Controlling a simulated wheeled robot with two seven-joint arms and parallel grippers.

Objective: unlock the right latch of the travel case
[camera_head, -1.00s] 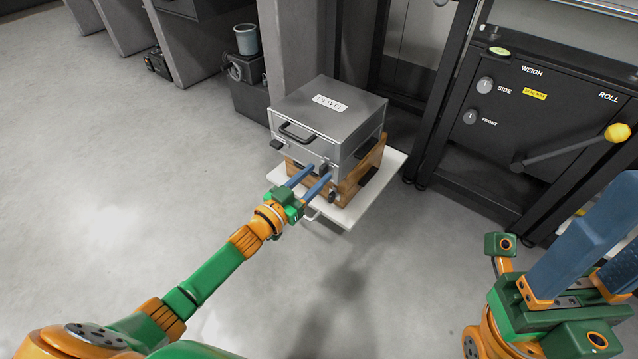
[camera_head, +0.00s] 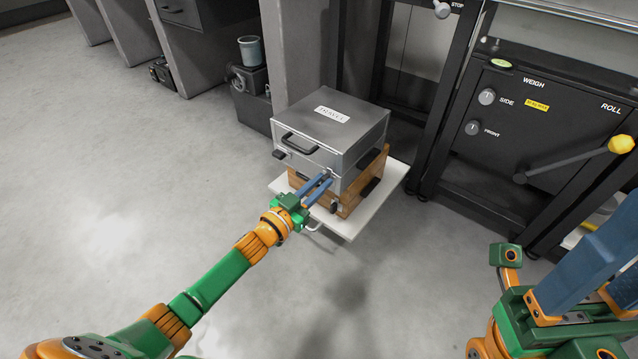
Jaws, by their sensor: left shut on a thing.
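The grey travel case (camera_head: 350,132), with a white label on its lid, is closed on a wooden stand. Its dark handle (camera_head: 299,143) is on the front face. The dark left latch (camera_head: 281,154) sticks out at the front's left end. My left gripper (camera_head: 322,184) is at the front's right end, with its blue fingers close together and shut on the right latch. The fingertips mostly hide that latch, so its position cannot be read. My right gripper (camera_head: 605,262) is at the right edge, its blue fingers apart, empty and partly cut off.
The wooden stand (camera_head: 350,198) rests on a white board (camera_head: 392,186). A black machine panel (camera_head: 548,125) with knobs and a yellow-tipped lever (camera_head: 566,159) stands at the right. A bucket (camera_head: 251,50) is at the back. The floor at the left is clear.

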